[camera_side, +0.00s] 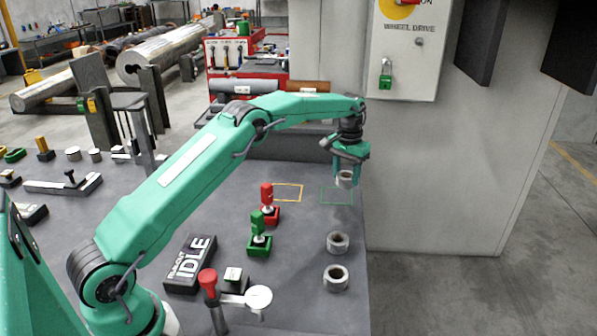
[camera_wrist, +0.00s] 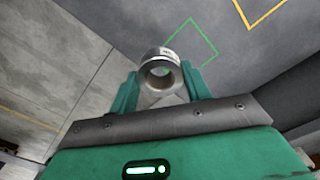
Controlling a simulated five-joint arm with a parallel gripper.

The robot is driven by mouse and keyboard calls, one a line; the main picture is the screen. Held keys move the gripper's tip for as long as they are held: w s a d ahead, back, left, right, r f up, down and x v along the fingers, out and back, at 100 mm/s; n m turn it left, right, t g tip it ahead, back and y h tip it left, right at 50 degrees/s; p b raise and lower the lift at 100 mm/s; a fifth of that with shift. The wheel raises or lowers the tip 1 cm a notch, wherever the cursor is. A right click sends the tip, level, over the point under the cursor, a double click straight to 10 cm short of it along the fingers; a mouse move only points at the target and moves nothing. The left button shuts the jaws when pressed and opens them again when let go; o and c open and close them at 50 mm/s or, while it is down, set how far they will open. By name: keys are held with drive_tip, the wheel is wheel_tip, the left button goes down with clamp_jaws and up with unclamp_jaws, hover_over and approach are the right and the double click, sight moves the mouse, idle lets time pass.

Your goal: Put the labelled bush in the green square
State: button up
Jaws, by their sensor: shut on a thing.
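My gripper (camera_side: 346,166) is shut on a grey metal bush (camera_side: 345,180) and holds it above the bench, close to the green square (camera_side: 323,196). In the wrist view, the bush (camera_wrist: 160,72) sits between the fingers, with a small pale label on its upper rim. There the outline of the green square (camera_wrist: 205,37) lies beyond the bush and to its right. The label is too small to read. Two more bushes stand on the bench: one (camera_side: 338,242) and, nearer the camera, another (camera_side: 336,277).
An orange square (camera_side: 288,193) is marked left of the green one. A red-handled block (camera_side: 267,205) and a green-handled block (camera_side: 259,235) stand near it. An IDLE sign (camera_side: 190,264) and a lever (camera_side: 210,285) are nearer the camera. A grey cabinet (camera_side: 440,180) borders the bench on the right.

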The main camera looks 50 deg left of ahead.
drive_tip(key=shift+w+a+f, duration=0.3)
drive_tip(key=shift+a+f, duration=0.2)
drive_tip(key=shift+a, duration=0.3)
drive_tip(key=shift+w+a+f, duration=0.25)
drive_tip(key=shift+a+f, duration=0.2)
drive_tip(key=shift+a, duration=0.35)
drive_tip(key=shift+w+a+f, duration=0.3)
drive_tip(key=shift+a+f, duration=0.2)
drive_tip(key=shift+a, duration=0.3)
drive_tip(key=shift+f, duration=2)
drive_tip(key=shift+f, duration=0.15)
drive_tip(key=o, duration=1.2)
drive_tip(key=shift+o, duration=0.2)
wheel_tip(320, 180, up, 12)
